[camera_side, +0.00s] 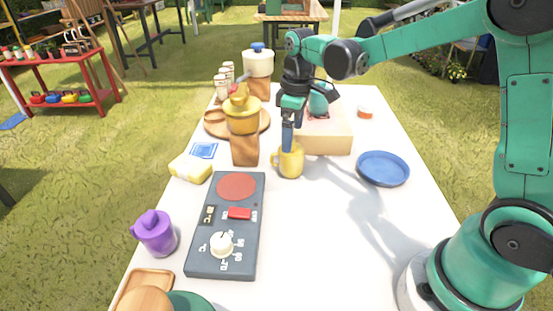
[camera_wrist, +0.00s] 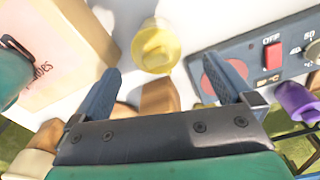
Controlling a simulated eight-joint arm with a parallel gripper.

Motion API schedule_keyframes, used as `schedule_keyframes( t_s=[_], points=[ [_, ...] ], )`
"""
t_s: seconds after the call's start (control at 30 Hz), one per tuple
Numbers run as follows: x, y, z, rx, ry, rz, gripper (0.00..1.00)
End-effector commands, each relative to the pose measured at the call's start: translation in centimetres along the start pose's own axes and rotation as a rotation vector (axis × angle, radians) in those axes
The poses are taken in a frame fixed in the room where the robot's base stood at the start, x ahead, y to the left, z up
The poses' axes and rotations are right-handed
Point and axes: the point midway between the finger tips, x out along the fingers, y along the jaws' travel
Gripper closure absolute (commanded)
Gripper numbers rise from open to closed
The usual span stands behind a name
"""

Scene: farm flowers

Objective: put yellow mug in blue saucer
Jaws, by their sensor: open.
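The yellow mug (camera_side: 291,163) stands upright on the white table, its handle to the left in the side view. It also shows in the wrist view (camera_wrist: 155,50), just beyond and between my fingertips. My gripper (camera_side: 288,147) points down at the mug, its fingers at about rim height; they also show in the wrist view (camera_wrist: 168,82). It is open, with a finger on either side and nothing held. I cannot tell whether a finger touches the mug. The blue saucer (camera_side: 383,168) lies flat and empty to the right of the mug; it is not in the wrist view.
A wooden block (camera_side: 244,151) bearing a yellow pot (camera_side: 241,113) stands close left of the mug. A box (camera_side: 325,140) is just behind it. A dark stove panel (camera_side: 202,257) and purple mug (camera_side: 157,233) lie in front left. The table between mug and saucer is clear.

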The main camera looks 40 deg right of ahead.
Motion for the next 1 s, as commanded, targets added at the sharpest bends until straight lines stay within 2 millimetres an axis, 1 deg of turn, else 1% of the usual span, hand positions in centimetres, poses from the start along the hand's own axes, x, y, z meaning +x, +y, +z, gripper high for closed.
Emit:
schedule_keyframes(
  t_s=[0.1, 0.27, 0.5, 0.6, 0.73, 0.93, 0.97, 1.0],
  points=[
    [1.0, 0.6, -0.3, -0.032, -0.028, -0.022, 0.00],
    [2.2, 0.7, -0.3, -0.042, -0.038, -0.030, 0.00],
    [5.4, 0.6, -0.2, -0.042, -0.036, -0.029, 0.00],
    [6.3, 0.5, -0.2, -0.042, -0.035, -0.029, 0.00],
    [6.8, 0.5, -0.1, -0.041, -0.035, -0.028, 0.00],
    [6.8, 0.5, -0.1, -0.041, -0.035, -0.028, 0.00],
    [6.8, 0.5, -0.1, -0.041, -0.035, -0.028, 0.09],
    [6.8, 0.5, -0.1, -0.041, -0.035, -0.028, 0.20]
  ],
)
